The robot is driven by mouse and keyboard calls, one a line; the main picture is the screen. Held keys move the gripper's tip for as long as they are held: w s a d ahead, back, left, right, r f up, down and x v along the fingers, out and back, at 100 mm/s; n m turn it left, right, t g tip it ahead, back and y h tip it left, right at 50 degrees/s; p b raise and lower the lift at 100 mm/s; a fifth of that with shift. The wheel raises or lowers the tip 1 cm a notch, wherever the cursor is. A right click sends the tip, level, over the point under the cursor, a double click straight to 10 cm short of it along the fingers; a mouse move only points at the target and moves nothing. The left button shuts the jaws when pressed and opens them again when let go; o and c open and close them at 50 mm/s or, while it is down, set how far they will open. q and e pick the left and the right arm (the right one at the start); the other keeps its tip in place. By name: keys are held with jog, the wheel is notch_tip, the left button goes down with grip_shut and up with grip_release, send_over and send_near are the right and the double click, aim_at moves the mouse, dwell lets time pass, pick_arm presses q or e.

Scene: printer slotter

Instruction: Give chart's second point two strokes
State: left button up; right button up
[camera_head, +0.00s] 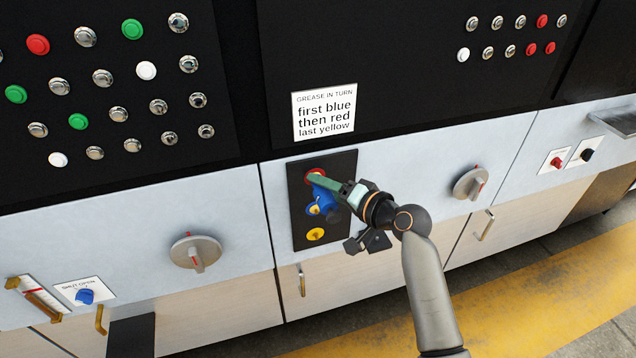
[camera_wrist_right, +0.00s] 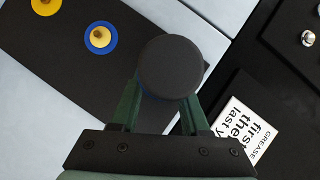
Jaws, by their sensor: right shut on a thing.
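The chart (camera_head: 324,113) reads "grease in turn: first blue, then red, last yellow"; part of it shows in the right wrist view (camera_wrist_right: 243,132). On a dark panel, a red-ringed point (camera_head: 314,172) is at the top, a blue one (camera_head: 311,210) below it and a yellow one (camera_head: 316,234) at the bottom. The wrist view shows the blue (camera_wrist_right: 100,37) and yellow (camera_wrist_right: 47,5) points with brass nipples. My right gripper (camera_head: 323,184) is shut on a blue tool (camera_head: 328,202), whose round black end (camera_wrist_right: 170,68) faces the wrist camera. It is at the red point, which it partly hides; contact is unclear. My left gripper is out of view.
Grey dials (camera_head: 195,252) and (camera_head: 469,183) flank the dark panel (camera_head: 300,238). Black boards with several coloured buttons stand above. A blue knob (camera_head: 85,296) is at the lower left. Cabinet handles (camera_head: 301,280) stick out below.

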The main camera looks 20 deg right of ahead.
aim_at(337, 204)
jog(key=shift+r, duration=0.1)
grip_shut()
jog(key=shift+s+p, duration=0.65)
jog(key=shift+s, duration=0.55)
jog(key=shift+s+d+p, duration=0.1)
jog(key=shift+s+p, duration=0.3)
jog(key=shift+s, duration=0.8)
